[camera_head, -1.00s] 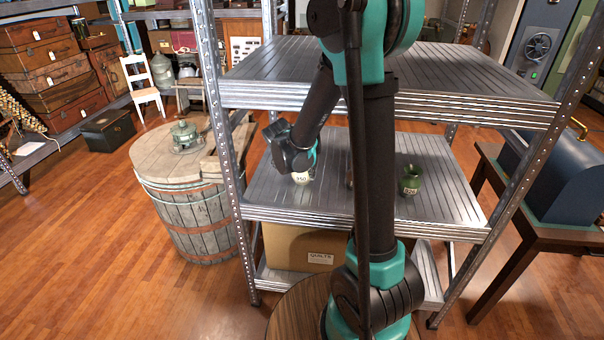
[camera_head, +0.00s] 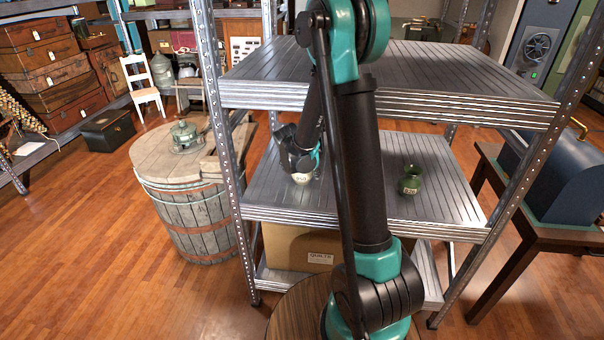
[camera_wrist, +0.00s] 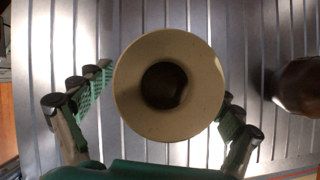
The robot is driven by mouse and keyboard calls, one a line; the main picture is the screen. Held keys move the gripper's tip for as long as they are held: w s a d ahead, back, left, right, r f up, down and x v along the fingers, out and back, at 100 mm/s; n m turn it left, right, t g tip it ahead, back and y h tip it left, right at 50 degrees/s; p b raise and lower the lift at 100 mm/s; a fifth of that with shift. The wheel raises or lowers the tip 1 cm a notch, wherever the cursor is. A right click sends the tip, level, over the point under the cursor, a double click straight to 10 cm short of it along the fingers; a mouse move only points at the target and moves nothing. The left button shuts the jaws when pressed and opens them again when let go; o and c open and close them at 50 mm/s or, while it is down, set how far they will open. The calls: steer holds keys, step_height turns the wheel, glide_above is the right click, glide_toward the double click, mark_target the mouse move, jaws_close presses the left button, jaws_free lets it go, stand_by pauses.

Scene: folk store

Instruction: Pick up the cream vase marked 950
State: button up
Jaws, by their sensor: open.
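The cream vase (camera_head: 302,178) stands on the middle shelf, its upper part hidden behind my gripper in the head view; its mark is too small to read now. In the wrist view I look straight down on the vase's round cream rim (camera_wrist: 135,95) and dark mouth. My gripper (camera_wrist: 160,112) is open, with one green-padded finger on the left of the vase and one on the right. A gap shows on the left; the right finger is partly hidden under the rim. I cannot tell whether it touches.
A green vase (camera_head: 411,180) with a label stands on the same shelf (camera_head: 450,190) to the right. A dark brown object (camera_wrist: 299,87) lies near the right edge of the wrist view. The upper shelf (camera_head: 470,80) is overhead, and a metal post (camera_head: 222,130) stands at left.

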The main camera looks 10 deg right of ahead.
steer(key=shift+c, duration=0.5)
steer(key=c, duration=1.3)
steer(key=shift+c, duration=0.2)
